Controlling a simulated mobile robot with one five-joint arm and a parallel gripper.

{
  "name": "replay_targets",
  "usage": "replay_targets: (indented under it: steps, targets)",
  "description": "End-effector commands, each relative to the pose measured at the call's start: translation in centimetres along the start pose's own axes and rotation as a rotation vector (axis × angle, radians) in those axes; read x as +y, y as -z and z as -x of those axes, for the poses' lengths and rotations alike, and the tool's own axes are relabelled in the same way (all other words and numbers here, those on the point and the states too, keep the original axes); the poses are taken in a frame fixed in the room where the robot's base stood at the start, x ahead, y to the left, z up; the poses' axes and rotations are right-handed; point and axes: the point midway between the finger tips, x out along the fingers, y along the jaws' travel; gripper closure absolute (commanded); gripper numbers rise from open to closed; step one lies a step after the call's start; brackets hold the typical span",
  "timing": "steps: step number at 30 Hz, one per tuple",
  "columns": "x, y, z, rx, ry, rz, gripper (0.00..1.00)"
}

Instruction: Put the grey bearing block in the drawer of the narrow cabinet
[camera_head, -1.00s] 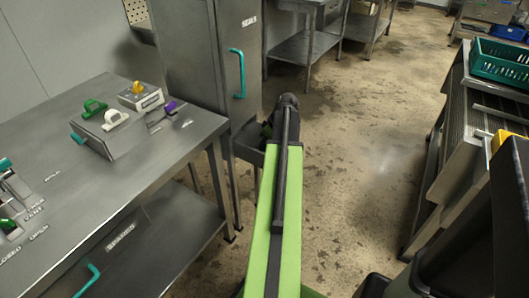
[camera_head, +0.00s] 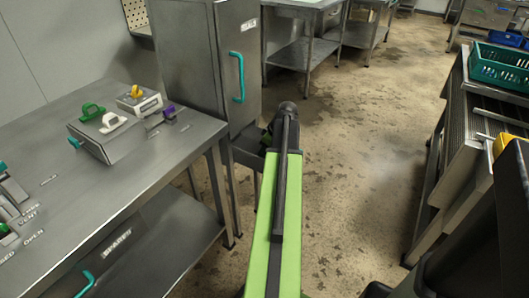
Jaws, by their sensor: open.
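The tall narrow grey cabinet (camera_head: 195,60) stands left of centre, with a teal handle (camera_head: 238,78) on its door. A dark tray-like part, which looks like a pulled-out drawer (camera_head: 244,151), juts out low at its right side. My green arm covers its right end. A small dark and green shape shows inside or over it; I cannot tell what it is. My arm reaches forward up the middle to a dark rounded joint beside the cabinet. The jaws of my gripper are hidden behind or below the arm. I cannot make out a grey bearing block.
A steel bench (camera_head: 150,160) fills the left, carrying a box with coloured handles (camera_head: 108,135). At right, a rack (camera_head: 465,135) holds a teal crate (camera_head: 497,66). The floor (camera_head: 355,170) between is clear.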

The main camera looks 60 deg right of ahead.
Motion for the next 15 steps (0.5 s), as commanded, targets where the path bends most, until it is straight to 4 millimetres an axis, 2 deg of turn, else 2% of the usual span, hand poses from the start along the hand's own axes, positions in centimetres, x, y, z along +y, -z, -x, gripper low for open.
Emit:
replay_targets:
  steps: [5, 15]
  targets:
    - [-0.1, 0.3, 2.6, 0.0, 0.0, 0.0, 0.55]
    - [-0.1, 0.5, 10.5, 0.0, 0.0, 0.0, 0.55]
